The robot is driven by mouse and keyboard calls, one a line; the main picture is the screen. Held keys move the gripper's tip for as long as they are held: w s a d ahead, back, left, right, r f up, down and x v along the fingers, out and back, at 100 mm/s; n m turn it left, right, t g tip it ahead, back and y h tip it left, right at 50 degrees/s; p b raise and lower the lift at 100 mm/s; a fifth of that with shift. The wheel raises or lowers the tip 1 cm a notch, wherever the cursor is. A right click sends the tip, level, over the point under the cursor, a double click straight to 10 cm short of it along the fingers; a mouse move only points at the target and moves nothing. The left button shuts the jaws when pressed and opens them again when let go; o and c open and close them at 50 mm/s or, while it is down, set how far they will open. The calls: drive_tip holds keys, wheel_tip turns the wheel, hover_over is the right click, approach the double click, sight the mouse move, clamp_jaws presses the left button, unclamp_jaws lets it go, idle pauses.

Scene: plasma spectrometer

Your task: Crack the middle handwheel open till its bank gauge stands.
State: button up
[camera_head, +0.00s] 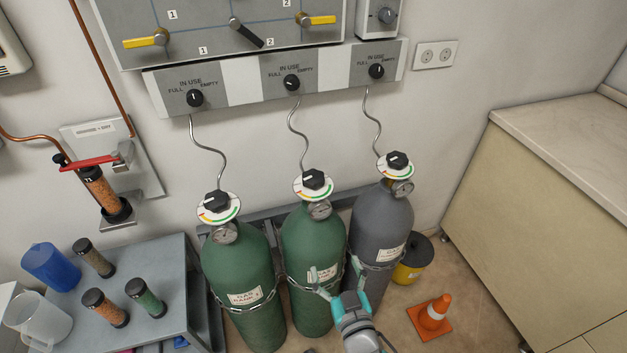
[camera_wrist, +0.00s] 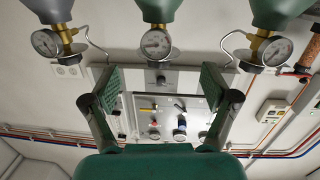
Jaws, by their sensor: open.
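The middle handwheel (camera_head: 313,179), a black knob over a coloured ring, tops the middle green cylinder (camera_head: 312,240). Its bank gauge (camera_head: 320,210) sits just below it, and this gauge also shows at top centre in the wrist view (camera_wrist: 155,43). The needle reading is too small to tell. My gripper (camera_head: 336,268) is open and empty, apart from the handwheel. In the head view it overlaps the lower right of the middle cylinder. In the wrist view the fingers (camera_wrist: 160,82) are spread wide, below the middle gauge in the picture.
A left green cylinder (camera_head: 240,268) and a grey cylinder (camera_head: 378,228) flank the middle one, each with a handwheel and gauge. A selector panel (camera_head: 237,85) hangs above, joined by thin curled pipes. An orange cone (camera_head: 433,314) stands at right; a side table (camera_head: 185,262) holds canisters.

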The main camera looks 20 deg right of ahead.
drive_tip(key=m+h, duration=0.2)
approach(315, 186)
drive_tip(key=x, duration=0.2)
drive_tip(key=shift+t, duration=0.4)
drive_tip(key=w, duration=0.3)
drive_tip(key=w+d, duration=0.1)
drive_tip(key=w, duration=0.3)
drive_tip(key=w+d, duration=0.1)
drive_tip(key=w, duration=0.2)
drive_tip(key=shift+w+f, duration=0.15)
drive_tip(key=shift+f, duration=0.25)
drive_tip(key=c, duration=1.2)
